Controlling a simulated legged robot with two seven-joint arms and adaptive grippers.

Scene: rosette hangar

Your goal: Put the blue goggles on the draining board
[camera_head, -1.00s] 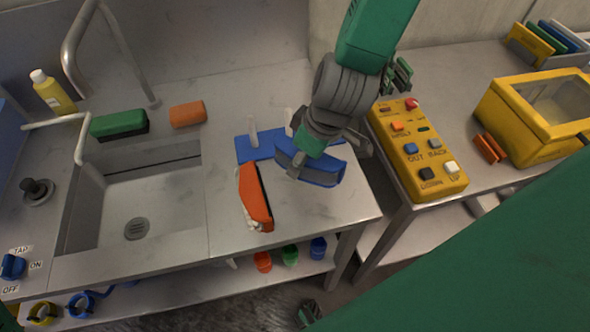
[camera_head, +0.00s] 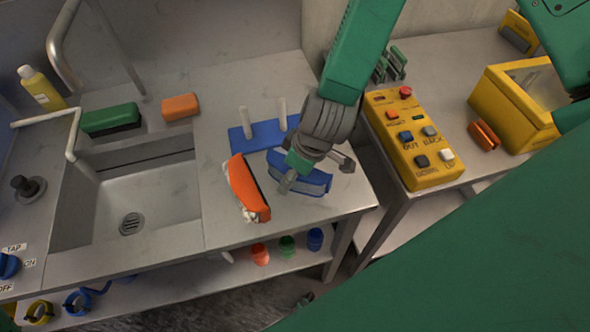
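The blue goggles (camera_head: 312,183) are at the right part of the steel draining board (camera_head: 222,225), under my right gripper (camera_head: 318,168). The gripper's fingers are around the goggles and look closed on them, though the hand hides part of the grip. The goggles are low over the board, near its front right. I cannot tell whether they touch it. My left gripper is not clearly in view.
Orange goggles (camera_head: 246,190) lie just left of the blue ones. A blue stand with two white pegs (camera_head: 262,136) is behind. The sink (camera_head: 150,205) is at left. A yellow button panel (camera_head: 415,140) and a yellow box (camera_head: 510,110) are on the right table.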

